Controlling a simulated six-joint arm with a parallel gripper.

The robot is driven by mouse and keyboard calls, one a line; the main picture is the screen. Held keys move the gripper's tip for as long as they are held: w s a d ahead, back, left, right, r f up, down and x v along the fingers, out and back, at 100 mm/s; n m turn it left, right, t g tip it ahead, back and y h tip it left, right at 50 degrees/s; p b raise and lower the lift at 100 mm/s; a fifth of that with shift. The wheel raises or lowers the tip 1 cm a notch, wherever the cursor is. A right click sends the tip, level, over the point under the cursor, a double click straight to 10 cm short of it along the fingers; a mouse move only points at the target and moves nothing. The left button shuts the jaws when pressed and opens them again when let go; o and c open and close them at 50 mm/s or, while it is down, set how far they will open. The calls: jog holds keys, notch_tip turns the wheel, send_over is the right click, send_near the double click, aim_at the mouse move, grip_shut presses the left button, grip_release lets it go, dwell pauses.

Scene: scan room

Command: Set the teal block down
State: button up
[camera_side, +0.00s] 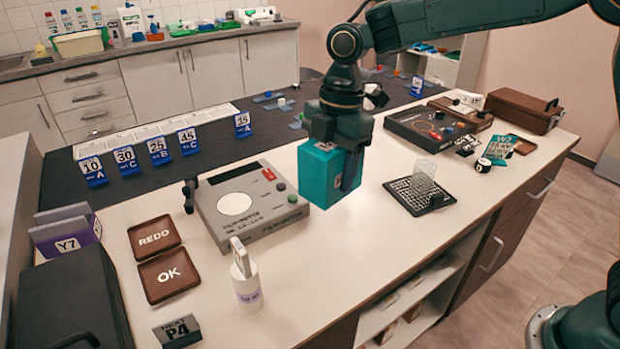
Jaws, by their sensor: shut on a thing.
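The teal block (319,178) is a box held in my gripper (347,170), near the middle of the side view. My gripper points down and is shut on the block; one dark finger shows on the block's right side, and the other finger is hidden. The block appears to be above the white worktop (345,245), just right of a grey device (250,205) with a round white plate. I cannot tell the exact gap beneath it.
Two brown trays marked REDO (153,235) and OK (169,274) lie at the left, near a white bottle (246,278). A black grid stand (418,195) with a clear mesh piece is right of the block. A dark control box (437,126) stands behind it. Blue number tags line the back.

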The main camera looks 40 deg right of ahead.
jog(key=w+d+m, duration=0.2)
jog(key=w+d, duration=0.4)
jog(key=d, duration=0.5)
jog(key=shift+w+d, duration=0.15)
jog(key=shift+d, duration=0.2)
jog(key=shift+f, duration=0.1)
notch_tip(320, 180, down, 20)
jog(key=shift+r, duration=0.1)
dwell(0.4)
jog(key=shift+f, duration=0.2)
jog(key=o, duration=1.4)
jog(key=shift+o, duration=0.2)
